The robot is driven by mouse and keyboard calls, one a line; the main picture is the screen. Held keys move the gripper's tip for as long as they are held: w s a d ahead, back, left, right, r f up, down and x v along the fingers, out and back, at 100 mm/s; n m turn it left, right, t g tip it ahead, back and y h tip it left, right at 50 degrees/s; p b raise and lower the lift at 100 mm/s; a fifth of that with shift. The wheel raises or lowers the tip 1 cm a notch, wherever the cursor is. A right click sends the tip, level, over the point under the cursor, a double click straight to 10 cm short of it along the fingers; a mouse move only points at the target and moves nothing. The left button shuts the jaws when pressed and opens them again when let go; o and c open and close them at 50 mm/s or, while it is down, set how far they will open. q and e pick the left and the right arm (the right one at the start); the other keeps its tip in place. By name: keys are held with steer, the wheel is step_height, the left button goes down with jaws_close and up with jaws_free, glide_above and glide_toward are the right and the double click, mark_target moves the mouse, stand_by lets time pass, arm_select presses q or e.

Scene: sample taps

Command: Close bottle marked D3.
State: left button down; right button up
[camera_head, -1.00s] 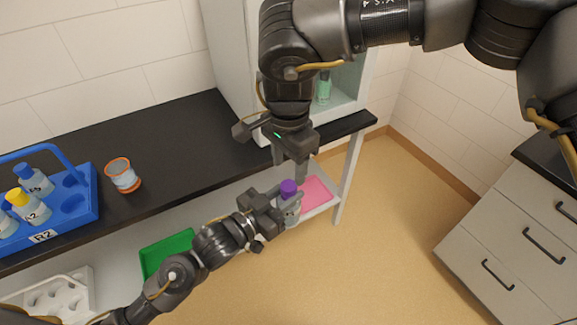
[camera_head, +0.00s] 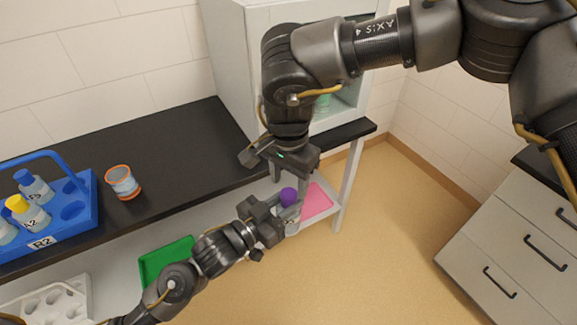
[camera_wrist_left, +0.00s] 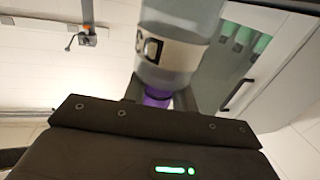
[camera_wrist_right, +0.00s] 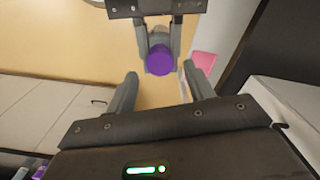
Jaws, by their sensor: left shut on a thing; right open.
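My left gripper (camera_head: 284,215) is shut on a small clear bottle (camera_head: 292,228) with a purple cap (camera_head: 289,196). It holds the bottle in the air in front of the bench. Purple (camera_wrist_left: 157,96) shows between the left fingers there. My right gripper (camera_wrist_right: 160,80) is open and empty above the purple cap (camera_wrist_right: 160,60). Its fingers are spread to either side of the cap and do not visibly touch it. How tightly the cap sits cannot be told.
A blue rack (camera_head: 88,221) marked R2 holds bottles with blue and yellow caps on the black bench (camera_head: 165,165). An orange-rimmed jar (camera_head: 122,183) stands beside it. Below are green (camera_head: 166,258) and pink (camera_head: 316,202) trays and a white rack (camera_head: 60,298). A cabinet stands behind my right gripper.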

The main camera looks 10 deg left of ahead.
steer(key=shift+f, duration=1.45)
steer(key=c, duration=1)
steer(key=m, duration=0.6)
steer(key=shift+m, duration=0.4)
steer(key=shift+c, duration=0.2)
